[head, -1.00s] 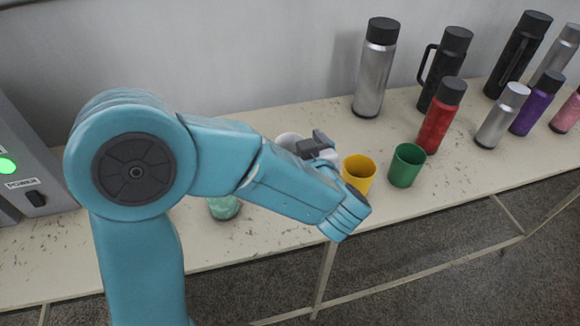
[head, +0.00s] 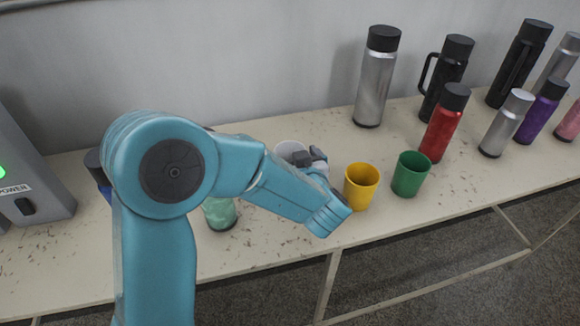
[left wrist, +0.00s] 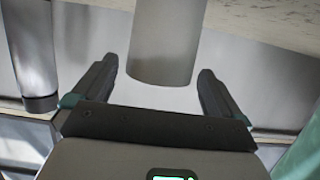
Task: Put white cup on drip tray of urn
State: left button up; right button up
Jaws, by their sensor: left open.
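The white cup (head: 288,149) stands on the bench left of the yellow cup, partly hidden behind my left gripper (head: 308,160). In the left wrist view, a pale cylinder that looks like the white cup (left wrist: 165,45) shows just beyond and between the fingertips. The left gripper's fingers (left wrist: 158,80) are apart, and I see no grip on it. A grey machine (head: 30,150) with a green light and a POWER label is cut off at the left edge. I cannot tell if it is the urn, and no drip tray shows. My right gripper is not in view.
A yellow cup (head: 361,187) and a green cup (head: 411,174) stand close to the right. A pale green cup (head: 220,213) is partly behind my arm. Several flasks, including a silver one (head: 375,80) and a red one (head: 443,125), fill the bench's right side.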

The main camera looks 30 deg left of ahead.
aim_at(287, 147)
pick_arm(q)
jog(key=x, duration=0.4)
jog(key=shift+w+a, duration=0.2)
jog(key=shift+a, duration=0.05)
jog(key=shift+d+r, duration=0.1)
jog(key=shift+r, duration=0.05)
jog(key=c, duration=1.1)
notch_tip(287, 147, up, 20)
jog(key=p, duration=0.3)
jog(key=shift+p, duration=0.4)
